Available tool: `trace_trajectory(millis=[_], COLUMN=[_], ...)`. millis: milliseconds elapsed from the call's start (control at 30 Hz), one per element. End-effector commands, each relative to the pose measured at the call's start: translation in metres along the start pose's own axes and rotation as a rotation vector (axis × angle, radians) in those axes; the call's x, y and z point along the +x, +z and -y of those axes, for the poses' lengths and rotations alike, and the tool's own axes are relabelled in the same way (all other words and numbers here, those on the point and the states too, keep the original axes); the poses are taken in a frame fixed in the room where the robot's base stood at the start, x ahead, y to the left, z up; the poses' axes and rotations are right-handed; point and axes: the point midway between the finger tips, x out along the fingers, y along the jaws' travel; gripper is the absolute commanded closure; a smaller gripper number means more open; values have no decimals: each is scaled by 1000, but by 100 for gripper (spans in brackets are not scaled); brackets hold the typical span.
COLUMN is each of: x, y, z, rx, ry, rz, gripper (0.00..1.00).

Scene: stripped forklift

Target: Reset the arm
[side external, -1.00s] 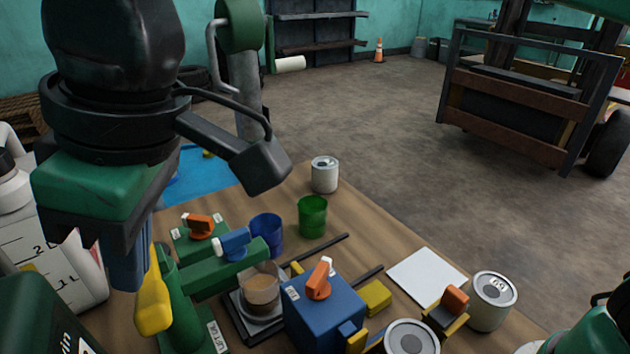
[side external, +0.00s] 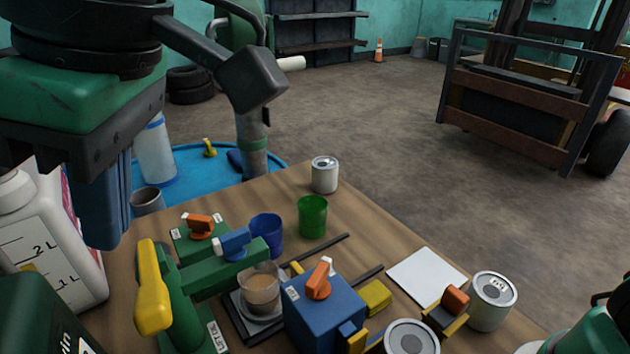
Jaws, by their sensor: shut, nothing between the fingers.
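My gripper (side external: 105,240) is at the upper left, with its blue fingers pointing down and shut. They hold nothing. The fingers hang behind and left of the yellow handle (side external: 152,288) of a green stand (side external: 185,300), apart from it as far as I can tell. The camera-like block on my wrist reaches to the right over the blue round table. The upper part of my arm is cut off by the picture edge.
A white jug (side external: 45,240) stands close left of my fingers. A glass cup of brown liquid (side external: 262,290), a blue valve box (side external: 325,312), a blue cup (side external: 266,234), a green cup (side external: 312,216) and several cans, one at the back (side external: 325,175), crowd the wooden table.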

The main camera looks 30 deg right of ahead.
Motion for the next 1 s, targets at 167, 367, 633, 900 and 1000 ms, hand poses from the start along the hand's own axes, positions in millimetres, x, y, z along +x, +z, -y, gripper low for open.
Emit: trace_trajectory(millis=[167, 367, 633, 900, 1000], x=[-15, -18, -17, -3, 11], y=[-5, -5, 2, 97, 154], z=[0, 0, -17, -128, -158], rx=[0, 0, 47, 428, 590], ry=[0, 0, 17, 175, 255], rz=[0, 0, -13, -130, -181], gripper=[100, 100, 100, 100, 100])
